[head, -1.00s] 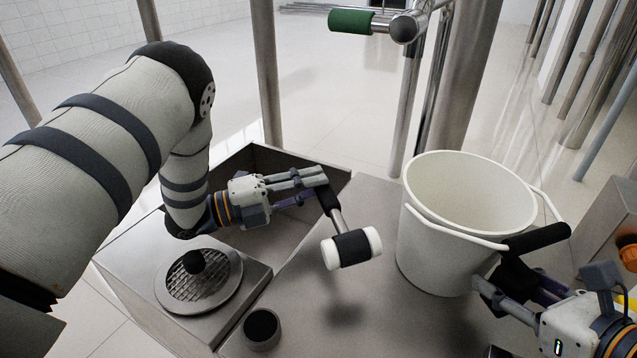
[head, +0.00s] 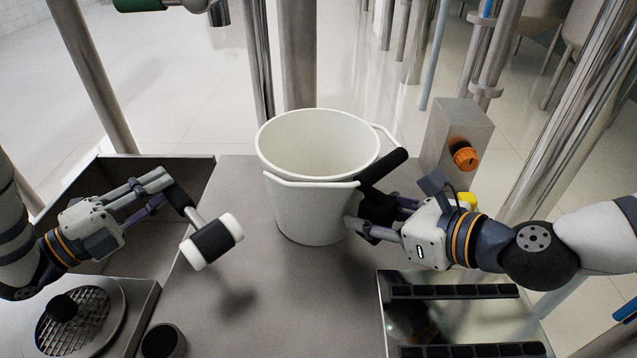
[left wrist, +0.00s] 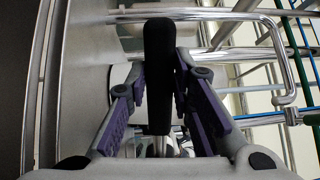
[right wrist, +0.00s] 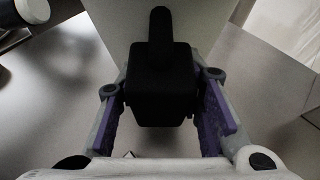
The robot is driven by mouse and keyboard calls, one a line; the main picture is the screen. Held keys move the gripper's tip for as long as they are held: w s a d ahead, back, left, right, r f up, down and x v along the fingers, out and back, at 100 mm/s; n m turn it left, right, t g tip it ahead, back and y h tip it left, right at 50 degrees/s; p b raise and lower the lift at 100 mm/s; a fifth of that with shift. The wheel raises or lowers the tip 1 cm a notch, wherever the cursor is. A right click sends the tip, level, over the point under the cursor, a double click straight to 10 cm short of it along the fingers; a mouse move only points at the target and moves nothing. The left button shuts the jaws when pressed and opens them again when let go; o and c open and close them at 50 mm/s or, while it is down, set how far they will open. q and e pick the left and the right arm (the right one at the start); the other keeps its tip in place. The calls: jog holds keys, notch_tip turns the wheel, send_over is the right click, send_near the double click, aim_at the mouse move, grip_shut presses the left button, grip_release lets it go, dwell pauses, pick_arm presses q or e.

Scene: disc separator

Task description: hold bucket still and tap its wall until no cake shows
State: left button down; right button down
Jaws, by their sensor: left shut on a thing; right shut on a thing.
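The white bucket (head: 312,212) stands upright on the grey table. Its pale inner wall shows, but the bottom is hidden, and I make out no cake. My right gripper (head: 368,215) is shut on the bucket's black grip block (right wrist: 160,85), at the wall's right side. The mallet (head: 211,241) has a black head with white ends. My left gripper (head: 172,188) is shut on its black handle (left wrist: 159,75). The head hangs left of the bucket, above the table and apart from the wall. A white mallet end also shows in the right wrist view (right wrist: 32,10).
A box with an orange knob (head: 466,158) stands behind my right gripper. A recessed bin (head: 160,235) and a round grate (head: 75,320) lie at the left. A panel with black strips (head: 455,291) is at front right. The table between mallet and bucket is clear.

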pick_arm(q)
jog(key=v, duration=1.2)
jog(key=shift+f, duration=0.1)
